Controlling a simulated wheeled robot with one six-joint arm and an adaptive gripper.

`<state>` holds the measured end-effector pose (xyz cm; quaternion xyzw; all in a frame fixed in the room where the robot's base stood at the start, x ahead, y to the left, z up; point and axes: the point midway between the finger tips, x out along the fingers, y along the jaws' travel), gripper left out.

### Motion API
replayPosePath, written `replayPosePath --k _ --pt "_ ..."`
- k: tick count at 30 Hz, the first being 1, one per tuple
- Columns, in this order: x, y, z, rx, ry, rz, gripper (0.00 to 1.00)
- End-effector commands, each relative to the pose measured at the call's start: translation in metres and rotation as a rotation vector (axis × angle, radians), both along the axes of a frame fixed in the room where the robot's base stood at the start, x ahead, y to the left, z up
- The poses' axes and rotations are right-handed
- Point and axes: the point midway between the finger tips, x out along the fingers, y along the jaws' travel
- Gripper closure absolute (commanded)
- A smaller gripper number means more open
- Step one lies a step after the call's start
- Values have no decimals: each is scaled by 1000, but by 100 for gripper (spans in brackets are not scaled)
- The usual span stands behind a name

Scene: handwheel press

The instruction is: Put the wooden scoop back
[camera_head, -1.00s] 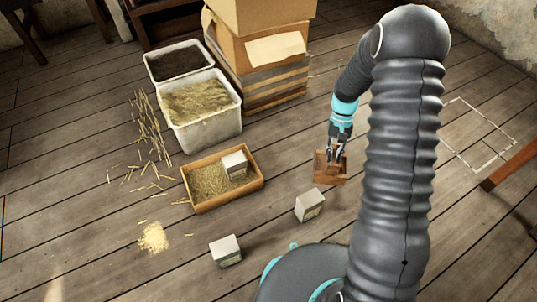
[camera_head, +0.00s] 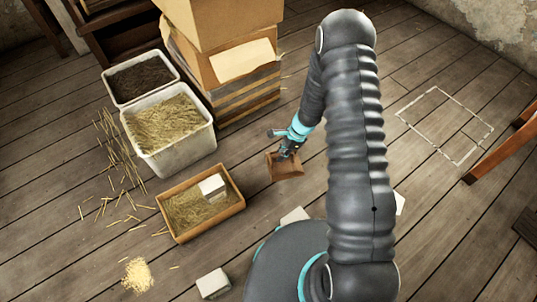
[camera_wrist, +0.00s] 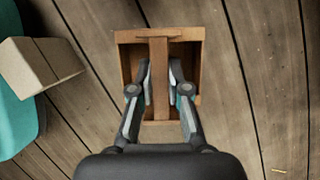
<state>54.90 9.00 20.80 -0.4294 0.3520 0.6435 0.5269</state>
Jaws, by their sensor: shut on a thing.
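The wooden scoop (camera_head: 287,171) is a small reddish-brown open box with a bar-like handle across its middle. My gripper (camera_head: 288,148) holds it by this bar, above or near the floor; the exact height is hard to tell. In the wrist view, my gripper (camera_wrist: 161,78) has one finger on each side of the bar of the scoop (camera_wrist: 160,36). The scoop appears empty, though the fingers hide part of its inside.
A wooden tray (camera_head: 176,236) with straw and a pale block stands left of the scoop. A white bin (camera_head: 146,158) of straw, a dark-filled bin (camera_head: 117,87) and stacked cardboard boxes (camera_head: 236,24) stand behind.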

Motion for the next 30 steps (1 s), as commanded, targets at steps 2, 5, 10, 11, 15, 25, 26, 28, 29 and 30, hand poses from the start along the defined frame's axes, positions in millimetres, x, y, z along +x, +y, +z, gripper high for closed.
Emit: replayPosePath --k 2,5,10,11,15,25,26,28,29,30 --pt "13 11 -10 1 0 5 100" --pt "30 22 -22 0 -1 6 100" --pt "55 41 -42 1 -1 5 100" --pt "59 43 -44 1 -1 5 100" --pt "72 51 -53 1 -1 3 100" --pt "74 54 -78 1 2 1 100" --pt "75 54 -83 1 2 1 100" --pt "75 54 -91 1 1 1 100" --pt "75 54 -93 1 0 2 100" --pt "75 54 -95 1 -1 2 100"
